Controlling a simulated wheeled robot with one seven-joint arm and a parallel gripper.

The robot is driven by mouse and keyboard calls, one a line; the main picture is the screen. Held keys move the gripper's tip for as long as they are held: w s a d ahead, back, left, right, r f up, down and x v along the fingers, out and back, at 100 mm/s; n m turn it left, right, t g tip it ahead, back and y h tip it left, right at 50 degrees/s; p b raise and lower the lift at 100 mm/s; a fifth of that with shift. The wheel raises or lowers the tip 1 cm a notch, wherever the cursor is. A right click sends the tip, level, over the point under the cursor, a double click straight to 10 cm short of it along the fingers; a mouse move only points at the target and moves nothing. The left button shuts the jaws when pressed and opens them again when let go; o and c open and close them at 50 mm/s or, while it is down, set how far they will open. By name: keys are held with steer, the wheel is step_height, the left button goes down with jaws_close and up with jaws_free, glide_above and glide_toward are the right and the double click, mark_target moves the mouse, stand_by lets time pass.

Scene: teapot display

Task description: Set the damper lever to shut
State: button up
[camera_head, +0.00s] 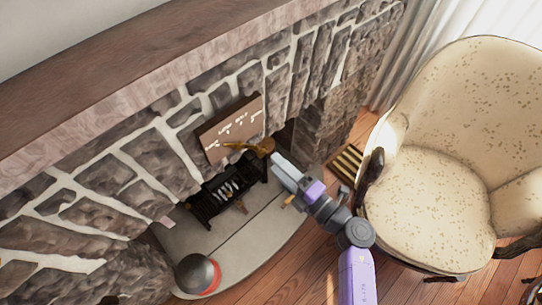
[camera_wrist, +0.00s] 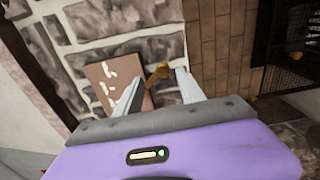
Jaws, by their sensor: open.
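A brown plate (camera_head: 230,129) with white markings stands against the stone fireplace wall; the markings are too small to read. A brass lever (camera_head: 262,147) lies across the plate's lower edge, its thicker end to the right. In the wrist view the plate (camera_wrist: 113,84) is at left and the lever (camera_wrist: 158,73) shows between my fingertips. My gripper (camera_head: 278,165) is open, just below and right of the lever's thick end. I cannot tell whether the fingers touch it. The lever's setting cannot be read.
A black grate (camera_head: 222,195) sits on the pale hearth (camera_head: 245,235) below the plate. A dark round object with a red base (camera_head: 197,274) is at the hearth's front left. A cream armchair (camera_head: 430,200) stands close at the right of my arm.

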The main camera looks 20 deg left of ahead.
steer(key=shift+s+d, duration=0.15)
steer(key=shift+d, duration=0.25)
steer(key=shift+c, duration=1.1)
steer(key=s+f, duration=0.1)
steer(key=s, duration=0.1)
steer(key=s+f, duration=0.1)
steer(key=s, duration=0.2)
steer(key=s+a, duration=0.1)
steer(key=s, duration=0.1)
steer(key=shift+s+a+f, duration=0.1)
steer(key=shift+s+f, duration=0.1)
steer(key=shift+f, duration=0.2)
jaws_close()
steer(key=s+d, duration=0.3)
steer(key=w+a+r+n+t, duration=0.1)
steer(key=w+a, duration=0.6)
steer(key=w, duration=0.2)
steer(key=shift+a+r+p, duration=0.25)
steer(key=shift+r+p, duration=0.1)
steer(key=shift+p, duration=0.1)
